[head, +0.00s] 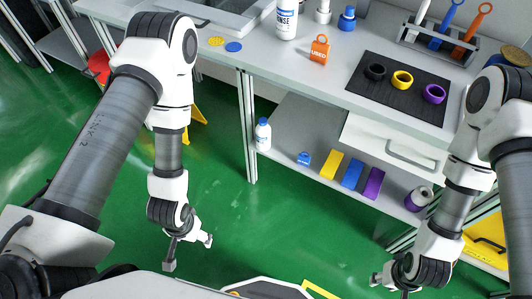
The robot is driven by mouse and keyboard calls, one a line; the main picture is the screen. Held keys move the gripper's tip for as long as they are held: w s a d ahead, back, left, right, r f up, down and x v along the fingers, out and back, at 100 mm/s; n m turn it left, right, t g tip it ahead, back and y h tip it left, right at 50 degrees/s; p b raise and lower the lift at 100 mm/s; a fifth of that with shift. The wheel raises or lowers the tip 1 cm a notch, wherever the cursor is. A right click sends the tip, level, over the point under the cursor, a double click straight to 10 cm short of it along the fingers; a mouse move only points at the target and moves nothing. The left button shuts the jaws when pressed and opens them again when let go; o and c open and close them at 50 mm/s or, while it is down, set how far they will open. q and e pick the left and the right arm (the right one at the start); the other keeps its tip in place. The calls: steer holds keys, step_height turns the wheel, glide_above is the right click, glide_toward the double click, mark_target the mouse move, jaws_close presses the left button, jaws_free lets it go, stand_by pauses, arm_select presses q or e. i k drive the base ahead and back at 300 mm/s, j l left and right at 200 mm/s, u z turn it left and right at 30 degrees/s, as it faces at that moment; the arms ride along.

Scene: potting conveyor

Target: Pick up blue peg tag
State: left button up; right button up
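No thing is plainly marked as the blue peg tag. A small blue tag-like piece with a loop handle (304,159) lies on the lower shelf. A flat blue disc (234,47) lies on the bench top, and a blue-handled tool with a ring end (448,18) stands in the rack. My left gripper (190,252) hangs over the green floor, fingers spread, empty, left of the shelf. My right gripper (390,287) is low at the bottom edge, partly cut off; its visible finger is splayed out, and nothing shows in it. Both are apart from these blue things.
On the bench are a yellow disc (216,41), an orange tag (319,49), a white bottle (286,18) and a black mat (390,98) with three rings. The shelf holds a small bottle (263,134), coloured blocks (352,174) and a roll (418,198). A bench leg (248,125) stands at the left.

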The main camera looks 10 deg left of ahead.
mark_target(304, 161)
steer(key=i+j, duration=0.1)
steer(key=j, duration=0.6)
steer(key=i+j, duration=0.1)
steer(key=j, duration=0.6)
steer(key=j+z, duration=0.1)
steer(key=j, duration=0.6)
steer(key=i, duration=0.05)
